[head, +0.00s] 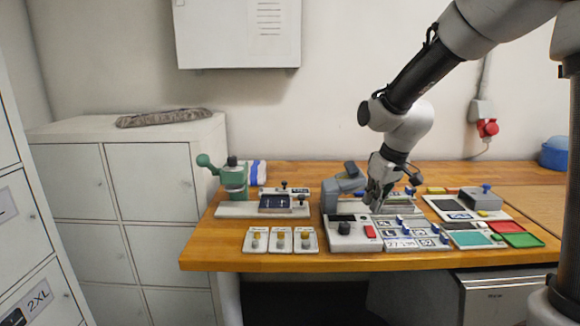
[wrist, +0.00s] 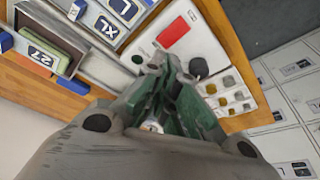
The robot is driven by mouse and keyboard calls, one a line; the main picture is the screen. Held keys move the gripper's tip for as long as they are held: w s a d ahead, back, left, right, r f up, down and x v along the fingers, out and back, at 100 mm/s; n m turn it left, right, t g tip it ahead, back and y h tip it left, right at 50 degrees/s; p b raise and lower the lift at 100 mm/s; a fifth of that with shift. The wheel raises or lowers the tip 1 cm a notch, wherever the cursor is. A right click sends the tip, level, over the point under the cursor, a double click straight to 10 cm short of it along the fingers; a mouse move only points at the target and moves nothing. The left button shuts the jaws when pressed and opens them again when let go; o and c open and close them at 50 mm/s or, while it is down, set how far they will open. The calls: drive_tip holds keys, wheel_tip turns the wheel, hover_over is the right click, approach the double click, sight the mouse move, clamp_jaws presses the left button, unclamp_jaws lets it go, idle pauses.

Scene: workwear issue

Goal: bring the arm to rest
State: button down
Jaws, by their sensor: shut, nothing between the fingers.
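My gripper (head: 377,196) hangs from my arm above the wooden workbench (head: 240,263), over the devices at its middle. In the wrist view my gripper (wrist: 160,75) shows its green-sided fingers closed together with nothing between them. Below it is a pale control box (head: 350,238) with a dark knob (head: 344,228) and a red patch (head: 370,232). The red patch also shows in the wrist view (wrist: 173,31). I cannot tell the exact height of the fingertips above the devices.
Left on the bench stands a green hand press (head: 234,178). Three small plates with knobs (head: 281,240) lie at the front edge. Right are green and red trays (head: 520,239) and a grey box (head: 480,198). Grey lockers (head: 150,180) stand left; a wall cabinet (head: 238,35) hangs above.

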drive_tip(key=shift+r, duration=0.65)
drive_tip(key=shift+m+g, duration=0.7)
drive_tip(key=shift+g, duration=0.1)
drive_tip(key=s, duration=0.1)
drive_tip(key=s+d+f, duration=0.1)
drive_tip(key=s, duration=0.3)
drive_tip(key=shift+d+f, duration=0.25)
drive_tip(key=shift+d, duration=0.1)
drive_tip(key=s+d+r+m+t, duration=0.1)
drive_tip(key=s+d+r, duration=0.2)
drive_tip(key=s, duration=0.4)
drive_tip(key=s+d+r+m+t+h, duration=0.1)
drive_tip(key=s+d+r+m, duration=0.1)
drive_tip(key=s+d, duration=0.3)
drive_tip(key=s+d+r+m+t, duration=0.1)
drive_tip(key=s+d+r, duration=0.3)
drive_tip(key=s, duration=0.5)
drive_tip(key=shift+s+d+r+m+h, duration=0.2)
drive_tip(key=shift+d+m+h, duration=0.1)
drive_tip(key=shift+d, duration=0.2)
